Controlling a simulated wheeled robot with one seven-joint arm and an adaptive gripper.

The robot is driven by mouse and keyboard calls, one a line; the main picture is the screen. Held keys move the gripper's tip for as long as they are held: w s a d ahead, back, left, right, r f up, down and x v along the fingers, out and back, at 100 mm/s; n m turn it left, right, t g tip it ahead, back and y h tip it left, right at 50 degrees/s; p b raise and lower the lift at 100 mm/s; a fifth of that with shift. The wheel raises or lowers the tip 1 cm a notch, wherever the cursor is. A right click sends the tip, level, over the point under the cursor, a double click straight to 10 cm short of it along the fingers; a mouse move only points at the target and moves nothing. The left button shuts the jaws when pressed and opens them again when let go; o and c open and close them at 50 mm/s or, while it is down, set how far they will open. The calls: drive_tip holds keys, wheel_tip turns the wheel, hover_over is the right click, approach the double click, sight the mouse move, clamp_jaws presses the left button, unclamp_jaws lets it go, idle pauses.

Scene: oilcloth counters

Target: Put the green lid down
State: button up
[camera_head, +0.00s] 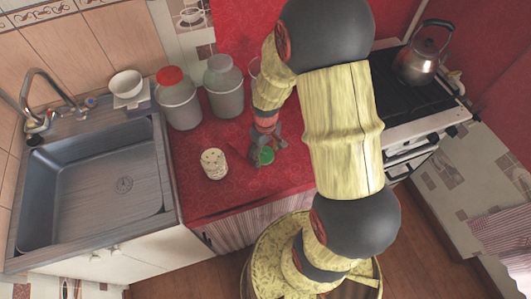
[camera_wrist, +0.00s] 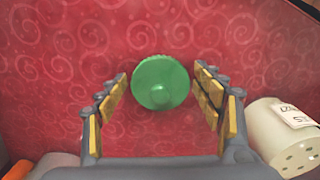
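The green lid (camera_wrist: 160,83) is a round disc on the red patterned cloth in the wrist view. My gripper (camera_wrist: 162,73) is open, with one finger on each side of the lid. A narrow gap of red cloth shows between the lid and each finger, so neither finger seems to touch it. The lid appears to lie on the counter or just above it; I cannot tell exactly.
A cream shaker (camera_head: 214,164) with a holed top stands left of my gripper. Two grey jars, one red-lidded (camera_head: 178,99) and one grey-lidded (camera_head: 223,87), stand behind. The sink (camera_head: 95,185) is at left, the stove with a kettle (camera_head: 418,62) at right. Front cloth is clear.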

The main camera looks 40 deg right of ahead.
drive_tip(key=shift+o, duration=0.8)
wheel_tip(320, 180, up, 12)
drive_tip(key=p, duration=0.4)
wheel_tip(320, 180, up, 16)
drive_tip(key=t, duration=0.3)
hover_over(265, 152)
drive_tip(key=s+a, duration=0.3)
drive_tip(key=a, duration=0.4)
drive_tip(key=s+a+r+m+t, duration=0.1)
drive_tip(key=s+a+r+t, duration=0.1)
drive_tip(key=s+a+r, duration=0.3)
drive_tip(key=s+r, duration=0.3)
drive_tip(key=r, duration=0.1)
drive_tip(key=shift+s+t, duration=0.25)
drive_tip(key=shift+t, duration=0.05)
